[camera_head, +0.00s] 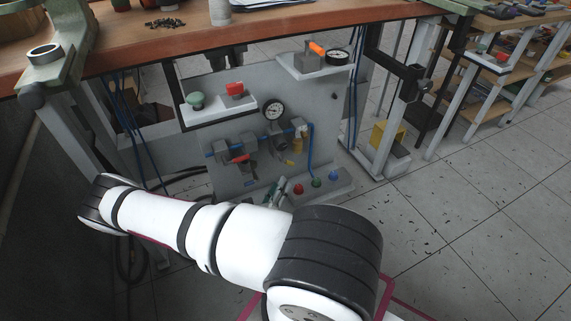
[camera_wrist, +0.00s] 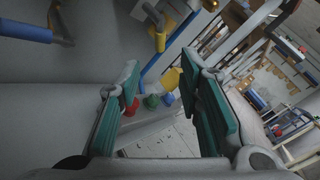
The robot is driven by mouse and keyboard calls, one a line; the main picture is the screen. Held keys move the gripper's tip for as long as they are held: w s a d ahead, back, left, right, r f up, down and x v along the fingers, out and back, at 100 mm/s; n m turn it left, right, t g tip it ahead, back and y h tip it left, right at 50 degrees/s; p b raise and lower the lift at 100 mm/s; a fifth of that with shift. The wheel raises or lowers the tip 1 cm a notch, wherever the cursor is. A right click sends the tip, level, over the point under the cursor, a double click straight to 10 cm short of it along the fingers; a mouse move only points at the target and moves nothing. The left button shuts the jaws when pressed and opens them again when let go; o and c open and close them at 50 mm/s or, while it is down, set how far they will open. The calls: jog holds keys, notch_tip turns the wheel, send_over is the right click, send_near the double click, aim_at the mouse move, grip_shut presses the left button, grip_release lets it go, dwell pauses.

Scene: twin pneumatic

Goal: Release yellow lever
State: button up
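The yellow lever (camera_head: 298,143) hangs at the right end of the blue pipe on the upright grey panel in the head view. In the wrist view, a yellow piece that appears to be this lever (camera_wrist: 160,41) is near the top centre, beyond the fingertips. My gripper (camera_wrist: 163,100) is open, with its two green-padded fingers apart and nothing held between them. In the head view my gripper (camera_head: 276,191) is partly hidden by my arm, low in front of the panel. It appears below the lever, apart from it.
A box with red (camera_head: 298,189), green (camera_head: 316,182) and blue (camera_head: 333,175) buttons sits right of my gripper. A red-handled valve (camera_head: 238,158) and a gauge (camera_head: 274,110) are on the panel. A blue hose (camera_head: 311,150) hangs beside the lever. The workbench (camera_head: 283,16) overhangs above.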

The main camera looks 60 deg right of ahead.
aim_at(290, 163)
jog(key=b+x, duration=0.3)
jog(key=x, duration=0.9)
jog(key=shift+c, duration=0.4)
grip_shut()
